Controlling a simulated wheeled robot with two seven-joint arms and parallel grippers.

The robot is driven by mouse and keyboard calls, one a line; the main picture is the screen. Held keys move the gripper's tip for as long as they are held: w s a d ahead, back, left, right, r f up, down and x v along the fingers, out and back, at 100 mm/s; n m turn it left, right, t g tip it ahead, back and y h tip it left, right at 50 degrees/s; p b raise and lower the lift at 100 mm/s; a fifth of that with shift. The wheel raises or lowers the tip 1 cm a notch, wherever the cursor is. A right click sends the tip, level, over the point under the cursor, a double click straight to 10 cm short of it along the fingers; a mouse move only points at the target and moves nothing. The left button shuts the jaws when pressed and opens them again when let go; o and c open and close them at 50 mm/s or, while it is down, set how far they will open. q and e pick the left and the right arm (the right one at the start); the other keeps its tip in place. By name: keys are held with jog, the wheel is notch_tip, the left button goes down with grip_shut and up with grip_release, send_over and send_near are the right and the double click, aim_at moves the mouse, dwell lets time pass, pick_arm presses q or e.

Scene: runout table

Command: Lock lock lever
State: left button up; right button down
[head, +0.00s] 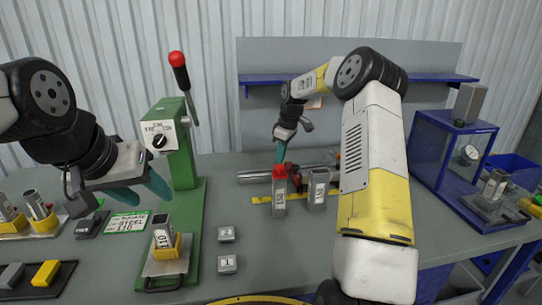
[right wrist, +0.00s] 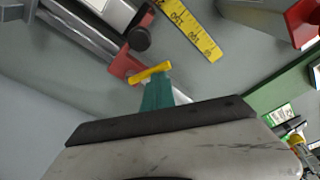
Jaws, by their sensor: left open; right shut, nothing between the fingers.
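The lock lever appears to be the small yellow lever (right wrist: 149,74) on a red block (right wrist: 124,64) in the right wrist view. It lies slantwise beside the block, which sits on a metal rail (right wrist: 88,37). My right gripper (right wrist: 157,90) is shut and empty, its teal fingertips right at the lever; I cannot tell whether they touch it. In the head view my right gripper (head: 281,154) points down at the rail (head: 258,176), and the lever is too small to make out.
A green press (head: 178,150) with a red-knobbed handle stands at the left. Two grey blocks, one red-topped (head: 279,195) and one plain (head: 318,192), stand in front of the rail near a yellow ruler (head: 261,200). A blue-framed box (head: 440,165) stands at the right.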

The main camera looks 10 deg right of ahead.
jog(key=shift+s+d+f, duration=0.2)
jog(key=shift+s+f, duration=0.05)
jog(key=shift+f, duration=0.35)
notch_tip(320, 180, up, 9)
jog(key=s+a+r+m+t+h, duration=0.1)
jog(key=s+a+r+m, duration=0.1)
jog(key=s+r, duration=0.55)
jog(key=s+a+r+m+t, duration=0.15)
jog(key=s+r, duration=0.35)
jog(key=s, duration=0.5)
jog(key=s+f+m+t, duration=0.1)
jog(key=s+f+m, duration=0.1)
jog(key=s, duration=0.9)
jog(key=s+a+f+m+t+y, duration=0.1)
jog(key=s+m, duration=0.3)
jog(key=s, duration=0.6)
jog(key=shift+s+a+f+m, duration=0.15)
jog(key=shift+s+f+m, duration=0.2)
jog(key=shift+f, duration=0.1)
